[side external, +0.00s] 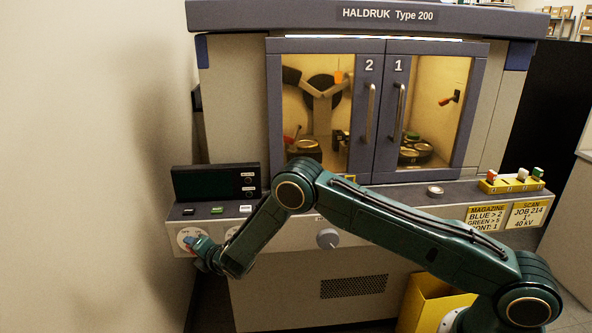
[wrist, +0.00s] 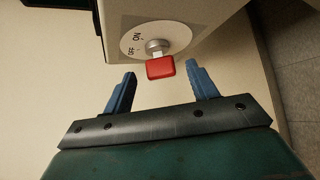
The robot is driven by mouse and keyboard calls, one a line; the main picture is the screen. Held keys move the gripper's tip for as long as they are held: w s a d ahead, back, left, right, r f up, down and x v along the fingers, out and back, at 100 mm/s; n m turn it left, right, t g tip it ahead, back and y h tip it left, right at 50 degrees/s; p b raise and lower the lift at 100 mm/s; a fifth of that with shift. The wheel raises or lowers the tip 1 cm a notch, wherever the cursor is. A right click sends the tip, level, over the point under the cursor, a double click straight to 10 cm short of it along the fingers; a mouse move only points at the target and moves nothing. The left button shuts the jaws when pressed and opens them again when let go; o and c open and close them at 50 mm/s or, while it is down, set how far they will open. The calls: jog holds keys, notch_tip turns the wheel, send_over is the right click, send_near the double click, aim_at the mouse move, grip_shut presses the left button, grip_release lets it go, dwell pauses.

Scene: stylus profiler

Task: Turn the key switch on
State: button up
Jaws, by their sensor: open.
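The key switch shows in the wrist view as a round white dial (wrist: 130,38) with a silver barrel and a red key (wrist: 160,68). In the side external view my gripper (side external: 194,243) is at the white dial (side external: 184,236) on the left end of the front panel. The key is hidden there.
A dark display box (side external: 216,182) and several small buttons (side external: 217,210) sit above the dial. Two closed glass doors (side external: 377,110) stand above. A yellow bin (side external: 435,300) is below. Left of the panel is free room beside the wall.

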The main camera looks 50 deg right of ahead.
jog(key=shift+x, duration=1.85)
jog(key=shift+c, duration=0.2)
jog(key=c, duration=0.9)
